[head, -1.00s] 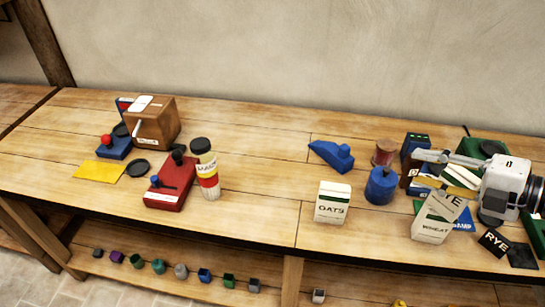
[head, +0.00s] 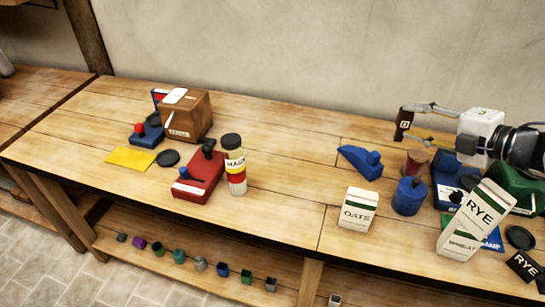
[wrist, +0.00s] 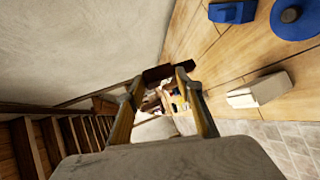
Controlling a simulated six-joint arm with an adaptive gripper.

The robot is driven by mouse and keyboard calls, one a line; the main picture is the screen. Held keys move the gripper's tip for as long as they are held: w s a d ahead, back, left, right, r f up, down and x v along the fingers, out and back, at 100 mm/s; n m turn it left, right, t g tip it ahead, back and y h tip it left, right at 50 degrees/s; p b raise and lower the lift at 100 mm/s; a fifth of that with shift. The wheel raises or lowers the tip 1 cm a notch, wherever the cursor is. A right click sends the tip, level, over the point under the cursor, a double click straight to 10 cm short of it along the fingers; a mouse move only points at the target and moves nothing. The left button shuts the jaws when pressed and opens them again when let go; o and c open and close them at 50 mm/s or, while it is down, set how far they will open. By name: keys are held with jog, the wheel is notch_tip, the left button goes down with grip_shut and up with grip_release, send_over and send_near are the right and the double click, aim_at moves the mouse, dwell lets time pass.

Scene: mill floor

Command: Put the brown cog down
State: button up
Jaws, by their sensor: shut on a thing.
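My gripper (head: 406,122) is at the right of the head view, shut on the brown cog (head: 403,124). The cog shows as a small dark brown piece with a pale mark on it. It is held up above the bench, clear of the things below. In the wrist view the cog (wrist: 157,73) sits between the two fingertips; its teeth cannot be made out.
Below the gripper on the bench (head: 290,180) stand a blue wedge (head: 360,162), a reddish-brown spool (head: 415,163), a blue canister (head: 409,196) and an oats carton (head: 358,209). A rye carton (head: 478,212) leans at the right. Bare bench lies left of the wedge.

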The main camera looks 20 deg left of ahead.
jog(key=w+a+m+t+h, duration=0.1)
jog(key=w+a, duration=0.4)
jog(key=a, duration=0.8)
jog(key=w+a+m, duration=0.1)
jog(key=w+a, duration=0.4)
jog(key=a, duration=0.9)
jog(key=s+a+f, duration=0.1)
jog(key=s+a, duration=0.1)
jog(key=a, duration=0.5)
jog(key=s+a+f, duration=0.1)
jog(key=s+a, duration=0.2)
jog(key=a, duration=0.5)
notch_tip(320, 180, down, 11)
jog(key=shift+w+d+r, duration=0.15)
jog(key=shift+w+r, duration=0.05)
jog(key=shift+w, duration=0.1)
notch_tip(320, 180, down, 6)
jog(key=shift+f, duration=0.15)
jog(key=shift+f, duration=1.8)
